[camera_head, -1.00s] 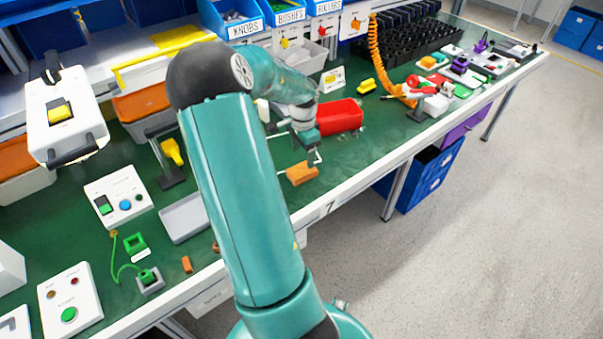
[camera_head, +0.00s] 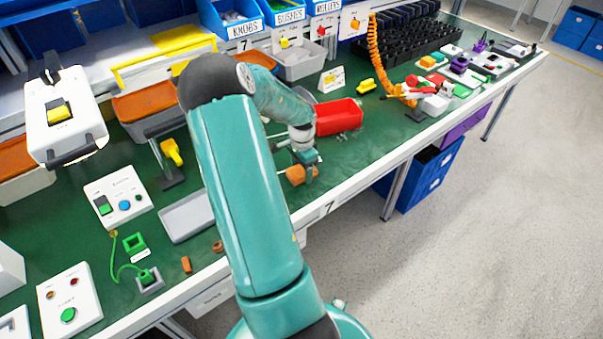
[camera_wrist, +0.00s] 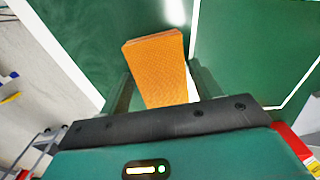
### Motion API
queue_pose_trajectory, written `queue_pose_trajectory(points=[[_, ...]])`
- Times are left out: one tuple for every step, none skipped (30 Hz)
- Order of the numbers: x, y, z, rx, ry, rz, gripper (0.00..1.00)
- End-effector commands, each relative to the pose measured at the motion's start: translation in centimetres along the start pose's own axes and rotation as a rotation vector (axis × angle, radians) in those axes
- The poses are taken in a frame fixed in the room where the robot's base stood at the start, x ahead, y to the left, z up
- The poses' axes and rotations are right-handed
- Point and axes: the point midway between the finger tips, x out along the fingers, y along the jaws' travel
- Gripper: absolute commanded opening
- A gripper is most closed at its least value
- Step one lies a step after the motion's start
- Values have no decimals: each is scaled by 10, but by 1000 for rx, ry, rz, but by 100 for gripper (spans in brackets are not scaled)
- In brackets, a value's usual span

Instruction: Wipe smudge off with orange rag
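The orange rag (camera_head: 296,175) is a folded block on the green bench top near its front edge. My gripper (camera_head: 304,170) is down at the rag, partly hiding it in the head view. In the wrist view the rag (camera_wrist: 157,70) lies between the two fingers of my gripper (camera_wrist: 163,85). The fingers are apart, with a narrow gap showing on each side of the rag. Small greyish marks (camera_head: 343,137) show on the bench beside the red bin; I cannot tell whether they are the smudge.
A grey tray (camera_head: 187,216) and a white switch box (camera_head: 117,196) are to the left. An orange coiled hose (camera_head: 381,65) hangs at the right. The bench's white front edge (camera_head: 350,195) runs close to the rag.

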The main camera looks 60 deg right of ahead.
Motion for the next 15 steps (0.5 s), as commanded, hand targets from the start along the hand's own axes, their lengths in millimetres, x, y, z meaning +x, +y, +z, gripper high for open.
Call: queue_pose_trajectory(points=[[0,0,0,0,0,0,53],[0,0,0,0,0,0,48],[0,0,0,0,0,0,40],[0,0,0,0,0,0,34],[0,0,0,0,0,0,34],[0,0,0,0,0,0,34],[0,0,0,-1,0,0,34],[0,0,0,-1,0,0,34],[0,0,0,-1,0,0,34],[0,0,0,-1,0,0,34],[0,0,0,-1,0,0,34],[0,0,0,-1,0,0,34],[-1,0,0,-1,0,0,34],[-1,0,0,-1,0,0,34],[-2,0,0,-1,0,-1,34]])
